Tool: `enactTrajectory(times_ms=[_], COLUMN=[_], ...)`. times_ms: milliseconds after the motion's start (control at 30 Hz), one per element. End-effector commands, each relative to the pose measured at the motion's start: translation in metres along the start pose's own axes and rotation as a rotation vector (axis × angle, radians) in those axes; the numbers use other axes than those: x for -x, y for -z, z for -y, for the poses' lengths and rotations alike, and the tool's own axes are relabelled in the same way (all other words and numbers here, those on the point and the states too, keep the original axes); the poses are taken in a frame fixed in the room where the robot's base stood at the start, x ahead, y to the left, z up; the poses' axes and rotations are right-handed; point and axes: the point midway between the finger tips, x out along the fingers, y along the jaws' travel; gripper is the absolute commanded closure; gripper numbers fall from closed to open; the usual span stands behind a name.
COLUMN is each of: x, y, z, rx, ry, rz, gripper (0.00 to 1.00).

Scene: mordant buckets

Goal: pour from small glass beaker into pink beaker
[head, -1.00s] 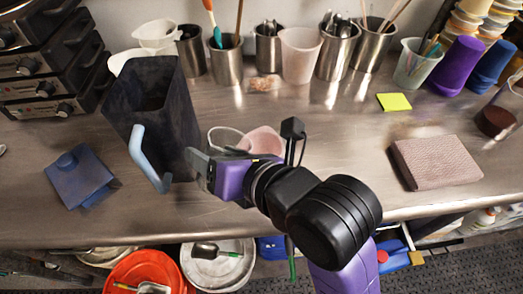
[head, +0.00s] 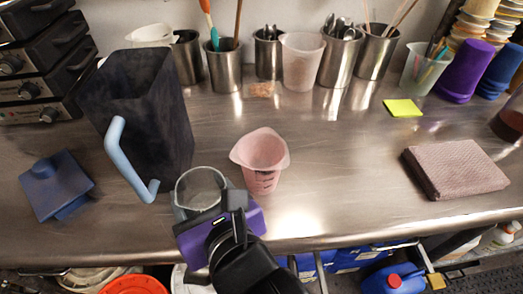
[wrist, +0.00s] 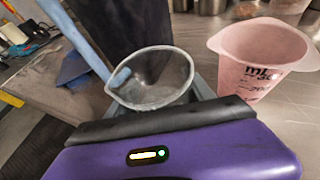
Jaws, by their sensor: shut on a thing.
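The small glass beaker (head: 201,188) is clear and stands in my gripper (head: 205,212) near the counter's front edge. It also shows in the wrist view (wrist: 152,78), mouth up, between the fingers, which are mostly hidden by the purple gripper body. My gripper is shut on it. The pink beaker (head: 262,162) stands upright on the counter, just right of and a little behind the glass beaker, apart from it. It also shows in the wrist view (wrist: 258,62), with dark volume marks on its side. I cannot make out the glass beaker's contents.
A tall dark pitcher (head: 155,110) with a light blue handle stands close left of the glass beaker. A blue lid (head: 55,185) lies farther left. A folded brown towel (head: 455,168) lies right. Metal cups line the back.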

Motion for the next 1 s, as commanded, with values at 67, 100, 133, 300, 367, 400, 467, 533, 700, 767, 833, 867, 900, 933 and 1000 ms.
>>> enactTrajectory(times_ms=[67,100,133,300,367,400,467,533,700,767,833,867,900,933,1000], x=[0.001,0.002,0.003,0.011,0.014,0.016,0.019,0.022,0.024,0.024,0.023,0.023,0.023,0.023,0.024], y=[-0.002,-0.004,-0.007,-0.027,-0.034,-0.038,-0.045,-0.053,-0.057,-0.056,-0.055,-0.055,-0.055,-0.055,-0.055], z=[-0.001,-0.001,-0.001,-0.001,-0.002,-0.002,-0.002,-0.002,-0.002,-0.002,-0.002,-0.002,-0.002,-0.002,-0.002], rx=[0.012,0.016,0.017,0.018,0.018,0.018,0.018,0.018,0.017,0.017,0.017,0.017,0.017,0.017,0.017], ry=[0.005,0.007,0.008,0.008,0.008,0.008,0.008,0.008,0.008,0.008,0.008,0.008,0.008,0.007,0.007], rz=[0.005,0.007,0.007,0.008,0.008,0.008,0.008,0.008,0.007,0.007,0.007,0.007,0.007,0.007,0.007], gripper=[0.96,0.96,0.96,0.96,0.96,0.96,0.96,0.96,0.96,0.96,0.96,0.96,0.96,0.96,0.96])
